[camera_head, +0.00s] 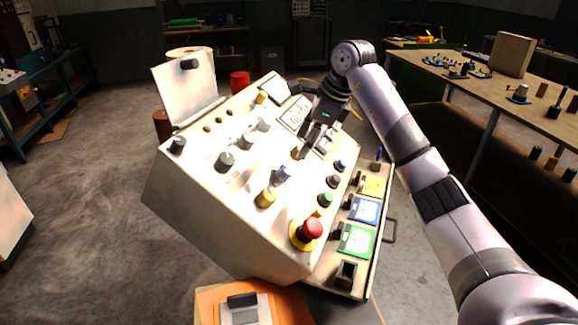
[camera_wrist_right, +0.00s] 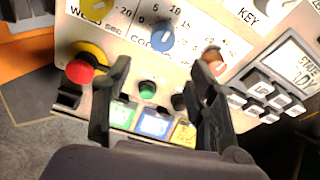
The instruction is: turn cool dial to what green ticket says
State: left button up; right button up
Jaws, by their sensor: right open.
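The cool dial is a blue knob (camera_head: 281,174) on the sloped cream panel, and it shows in the wrist view (camera_wrist_right: 161,41) above a partly hidden printed label, with a number scale around it. I cannot tell its exact setting. The green ticket (camera_head: 356,240) sits in the side rack and shows in the wrist view (camera_wrist_right: 122,113); its writing is too small to read. My right gripper (camera_head: 308,146) is open and empty above the panel. In the wrist view its fingertips (camera_wrist_right: 163,66) are apart, with the blue knob beyond them. My left gripper is out of view.
A red emergency button (camera_head: 312,229), a yellow knob (camera_head: 265,198), a green button (camera_head: 326,199) and a brown knob (camera_wrist_right: 212,58) stand near the blue dial. Blue (camera_head: 365,210) and yellow (camera_head: 371,186) tickets sit beside the green one. A workbench (camera_head: 480,82) stands at right.

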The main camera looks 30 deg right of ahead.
aim_at(288, 168)
jog(key=p+x, duration=0.1)
jog(key=x, duration=0.4)
jog(key=p+x, duration=0.1)
jog(key=x, duration=0.4)
jog(key=shift+w+a, duration=0.15)
jog(key=shift+w, duration=0.1)
jog(key=shift+w+a+f+p, duration=0.15)
jog(key=shift+w+f+p, duration=0.15)
jog(key=shift+f, duration=0.3)
jog(key=shift+s, duration=0.1)
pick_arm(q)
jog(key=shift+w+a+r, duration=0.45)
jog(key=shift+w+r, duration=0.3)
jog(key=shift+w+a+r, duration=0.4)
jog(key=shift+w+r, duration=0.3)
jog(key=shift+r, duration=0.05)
pick_arm(e)
jog(key=c, duration=1.1)
